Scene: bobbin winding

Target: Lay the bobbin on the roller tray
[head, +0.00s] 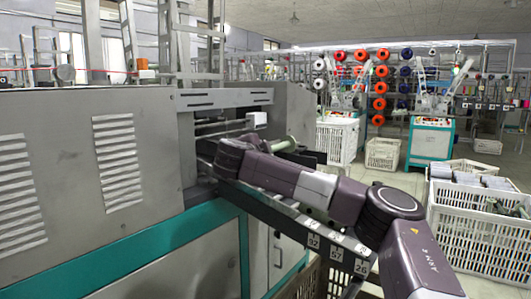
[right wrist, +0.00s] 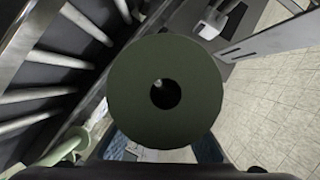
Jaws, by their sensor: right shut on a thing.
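A dull green bobbin (right wrist: 165,82) fills the middle of the right wrist view, its round end flange with a dark centre hole facing the camera. My right gripper (right wrist: 165,148) is shut on it, its fingers mostly hidden behind the flange. In the head view my right arm reaches from the lower right to the grey machine, and green bobbin parts (head: 293,144) show just beyond the wrist. A rack of pale rollers in a dark frame, which looks like the roller tray (right wrist: 92,22), lies left of the held bobbin, apart from it in the picture. My left gripper is out of view.
Another pale green bobbin or flange (right wrist: 66,146) shows at the lower left of the wrist view. The grey machine (head: 90,160) takes up the left of the head view. Numbered dark rail (head: 335,254) runs under my arm. White crates (head: 470,235) stand on the right.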

